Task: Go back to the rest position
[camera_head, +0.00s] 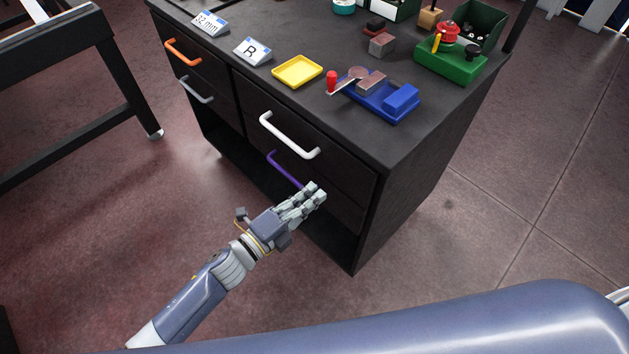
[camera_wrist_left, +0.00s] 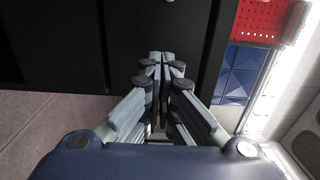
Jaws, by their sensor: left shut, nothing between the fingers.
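My left gripper (camera_head: 317,193) is shut and empty. In the head view it is in front of the black cabinet, by the right end of the purple drawer handle (camera_head: 284,169). I cannot tell whether it touches the handle. In the left wrist view the closed fingers (camera_wrist_left: 162,62) point at the dark cabinet front (camera_wrist_left: 150,25). My right gripper is in neither view.
The cabinet also has a white handle (camera_head: 288,137), an orange handle (camera_head: 182,52) and a grey handle (camera_head: 196,91). On its top (camera_head: 290,38) are a yellow tray (camera_head: 297,71), a blue fixture (camera_head: 398,102) and a green box (camera_head: 451,64). Open floor (camera_head: 110,230) lies in front.

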